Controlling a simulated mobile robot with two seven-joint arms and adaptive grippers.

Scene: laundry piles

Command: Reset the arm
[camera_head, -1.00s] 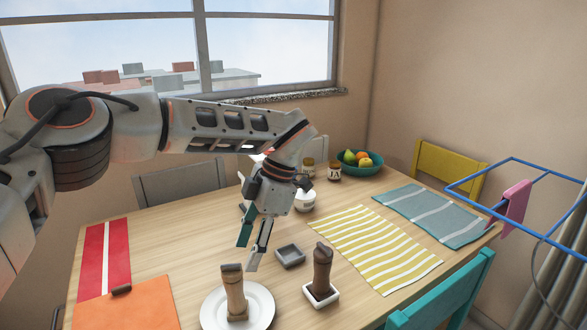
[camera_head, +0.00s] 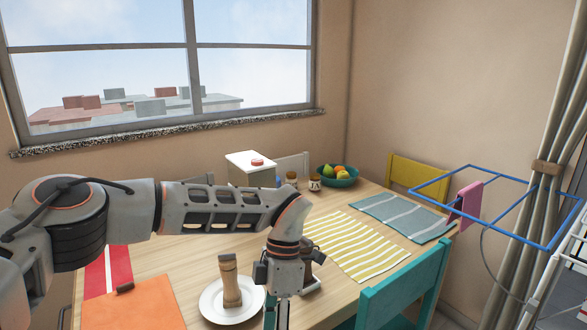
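My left arm reaches in from the left above the table, and its gripper (camera_head: 277,315) points down near the bottom edge of the head view. Its two fingers stand apart with nothing seen between them, though their tips are cut off by the frame. A light wooden mill (camera_head: 230,280) stands upright on a white plate (camera_head: 210,305) just left of the gripper. A dark mill (camera_head: 317,256) and its white dish (camera_head: 312,286) are mostly hidden behind the gripper. My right gripper is not in view.
The wooden table holds an orange mat (camera_head: 135,308), a red mat (camera_head: 107,272), a yellow striped mat (camera_head: 355,245) and a blue mat (camera_head: 400,215). A fruit bowl (camera_head: 338,178), small jars (camera_head: 314,182) and a white box (camera_head: 250,172) are farther back. A teal chair (camera_head: 405,290) stands at right.

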